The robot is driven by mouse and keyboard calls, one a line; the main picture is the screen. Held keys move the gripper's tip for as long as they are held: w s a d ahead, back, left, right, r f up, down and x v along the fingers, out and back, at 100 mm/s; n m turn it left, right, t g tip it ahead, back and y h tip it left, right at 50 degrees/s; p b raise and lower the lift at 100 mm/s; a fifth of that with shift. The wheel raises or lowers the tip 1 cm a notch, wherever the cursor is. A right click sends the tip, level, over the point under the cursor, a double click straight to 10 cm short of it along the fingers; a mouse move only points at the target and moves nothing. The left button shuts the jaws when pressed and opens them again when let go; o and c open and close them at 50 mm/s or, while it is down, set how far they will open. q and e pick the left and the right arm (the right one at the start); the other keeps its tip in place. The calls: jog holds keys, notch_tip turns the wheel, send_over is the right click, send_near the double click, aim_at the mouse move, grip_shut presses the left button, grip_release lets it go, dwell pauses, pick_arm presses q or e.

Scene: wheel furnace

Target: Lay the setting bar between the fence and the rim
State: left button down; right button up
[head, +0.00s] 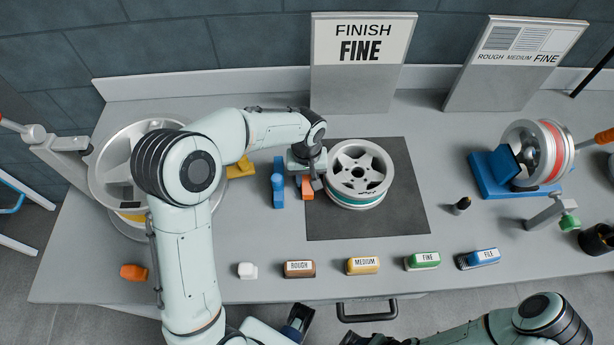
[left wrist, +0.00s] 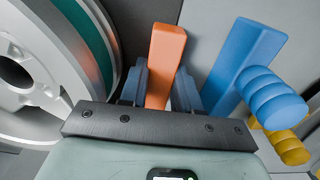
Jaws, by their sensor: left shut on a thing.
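The orange setting bar (head: 307,188) is between the blue fence (head: 278,186) and the wheel's rim (head: 356,197). My left gripper (head: 311,182) is shut on the bar. In the left wrist view the bar (left wrist: 165,60) stands between the two dark fingers (left wrist: 160,92), with the fence (left wrist: 245,62) to its right and the wheel (left wrist: 85,50) with its teal band to its left. Gaps show on both sides of the bar there. Whether its underside touches the bench is hidden. My right arm (head: 500,325) shows at the bottom edge; its gripper's state is unclear.
The wheel lies on a dark mat (head: 405,215). Labelled blocks, rough (head: 299,269), medium (head: 362,265), fine (head: 422,261) and file (head: 478,259), line the bench front. A red-banded wheel (head: 548,150) sits in a blue cradle (head: 490,174) right.

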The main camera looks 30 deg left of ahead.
aim_at(307, 179)
pick_arm(q)
jog(key=shift+f, duration=0.15)
jog(key=c, duration=0.8)
grip_release()
jog(key=shift+r, duration=0.4)
notch_tip(307, 179, up, 12)
jog(key=p, duration=0.1)
jog(key=shift+f, duration=0.2)
